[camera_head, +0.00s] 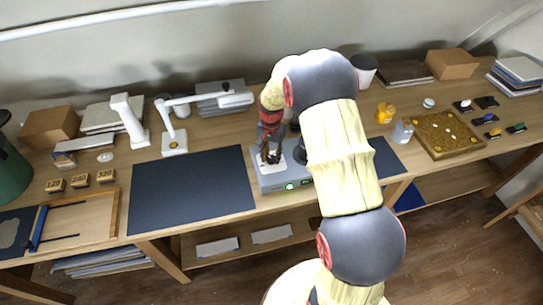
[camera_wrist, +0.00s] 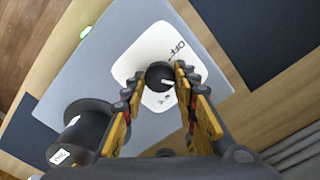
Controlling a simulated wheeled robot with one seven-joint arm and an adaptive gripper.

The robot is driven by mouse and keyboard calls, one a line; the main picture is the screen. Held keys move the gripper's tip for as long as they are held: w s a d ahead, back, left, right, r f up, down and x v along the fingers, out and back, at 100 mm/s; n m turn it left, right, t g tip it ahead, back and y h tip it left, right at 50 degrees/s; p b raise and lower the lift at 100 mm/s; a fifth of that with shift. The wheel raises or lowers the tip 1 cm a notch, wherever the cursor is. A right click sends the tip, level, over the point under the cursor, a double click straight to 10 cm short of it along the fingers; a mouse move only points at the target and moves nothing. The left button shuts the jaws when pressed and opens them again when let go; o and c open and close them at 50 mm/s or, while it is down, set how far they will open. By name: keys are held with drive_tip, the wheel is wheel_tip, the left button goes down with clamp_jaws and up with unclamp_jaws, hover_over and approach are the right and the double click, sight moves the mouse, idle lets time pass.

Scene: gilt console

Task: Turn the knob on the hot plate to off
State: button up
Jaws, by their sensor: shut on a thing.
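The hot plate (camera_head: 268,182) is a grey box on the wooden table. It shows in the wrist view as a grey top (camera_wrist: 110,60) with a white dial plate (camera_wrist: 150,52). The black knob (camera_wrist: 159,76) sits on that plate, with a white pointer line on it. The word "OFF" is printed on the plate, and the pointer does not face it. My gripper (camera_head: 271,158) reaches down over the dial plate from above. In the wrist view its two fingers (camera_wrist: 156,83) are on either side of the knob and shut on it. In the head view my gripper hides the knob.
A black cylinder with a white label (camera_wrist: 82,132) stands on the hot plate beside my gripper. A dark mat (camera_head: 190,190) lies left of the hot plate. A white lamp (camera_head: 176,138) stands behind it. A grey weight (camera_head: 402,132) and a wooden tray (camera_head: 470,150) are to the right.

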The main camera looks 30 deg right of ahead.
drive_tip(key=shift+c, duration=1.1)
drive_tip(key=shift+n, duration=0.3)
drive_tip(key=n+p, duration=0.1)
drive_tip(key=n, duration=0.1)
drive_tip(key=shift+r+n, duration=0.1)
drive_tip(key=shift+n, duration=0.3)
drive_tip(key=n, duration=0.3)
drive_tip(key=shift+n+p, duration=0.3)
drive_tip(key=shift+p, duration=0.1)
drive_tip(key=n, duration=0.3)
drive_tip(key=shift+n+p, duration=0.3)
drive_tip(key=shift+n, duration=1.6)
drive_tip(key=o, duration=1.1)
drive_tip(key=shift+o, duration=0.2)
